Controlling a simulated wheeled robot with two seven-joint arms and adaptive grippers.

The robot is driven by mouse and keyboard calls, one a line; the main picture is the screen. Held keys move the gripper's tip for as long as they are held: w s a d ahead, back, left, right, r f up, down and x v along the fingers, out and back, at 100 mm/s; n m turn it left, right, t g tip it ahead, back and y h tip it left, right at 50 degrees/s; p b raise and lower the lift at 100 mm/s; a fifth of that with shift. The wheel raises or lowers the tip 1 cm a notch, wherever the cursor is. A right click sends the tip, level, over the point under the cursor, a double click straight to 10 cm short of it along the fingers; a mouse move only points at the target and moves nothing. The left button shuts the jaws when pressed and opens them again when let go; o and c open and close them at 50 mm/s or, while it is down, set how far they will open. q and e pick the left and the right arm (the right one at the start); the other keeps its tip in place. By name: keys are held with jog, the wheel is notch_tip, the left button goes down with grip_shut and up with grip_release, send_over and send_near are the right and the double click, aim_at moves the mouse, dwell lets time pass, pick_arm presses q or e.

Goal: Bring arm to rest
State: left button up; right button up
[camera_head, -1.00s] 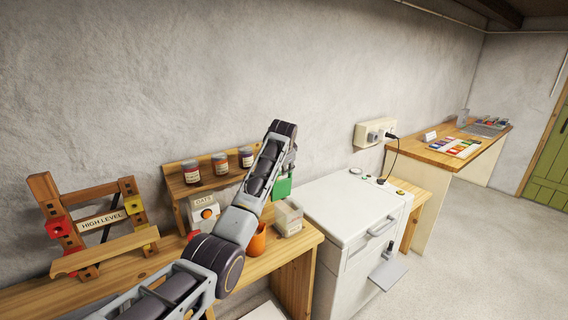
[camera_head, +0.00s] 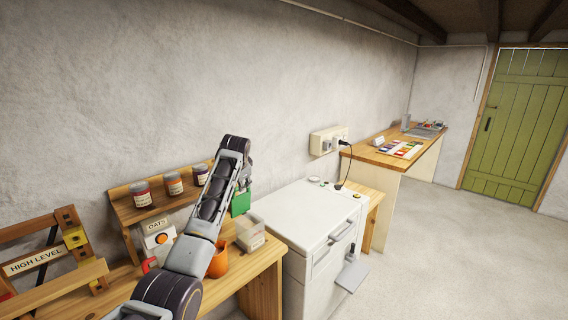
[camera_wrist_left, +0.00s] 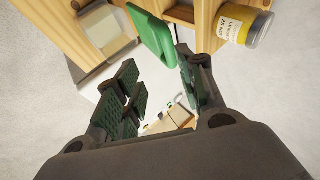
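My left arm reaches up from the bottom left in the head view. Its left gripper (camera_head: 246,178) is above the right end of the wooden bench, by a small shelf. In the left wrist view, the two fingers of the left gripper (camera_wrist_left: 162,92) stand apart with nothing held between them. A green object (camera_head: 240,203) is just below the gripper; it also shows beyond the fingers in the wrist view (camera_wrist_left: 153,40). I cannot tell whether they touch. My right gripper is not in view.
The shelf holds jars (camera_head: 141,193). An oats box (camera_head: 158,238), an orange cup (camera_head: 218,260) and a pale container (camera_head: 251,234) stand on the bench (camera_head: 262,268). A white machine (camera_head: 318,215) stands to the right. The floor (camera_head: 440,260) at right is clear.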

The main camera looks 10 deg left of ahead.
pick_arm(q)
jog(key=s+f+n+g, duration=0.2)
jog(key=s+f+n, duration=0.1)
jog(key=s+f, duration=2.1)
jog(key=s+d+f+n+g+h, duration=0.1)
jog(key=s+f+n, duration=0.15)
jog(key=s, duration=1.15)
jog(key=s+d+f+n+g+h, duration=0.1)
jog(key=s+f, duration=0.2)
jog(key=s, duration=1.2)
notch_tip(320, 180, down, 34)
jog(key=s+g, duration=0.1)
jog(key=s, duration=0.2)
jog(key=s+a+f, duration=0.2)
jog(key=s+f, duration=0.7)
jog(key=s, duration=0.1)
jog(key=s+a+f+g, duration=0.1)
jog(key=s+f, duration=0.9)
jog(key=s, duration=0.1)
jog(key=shift+s+a+g, duration=0.25)
jog(key=shift+a+g, duration=0.05)
jog(key=shift+a, duration=0.05)
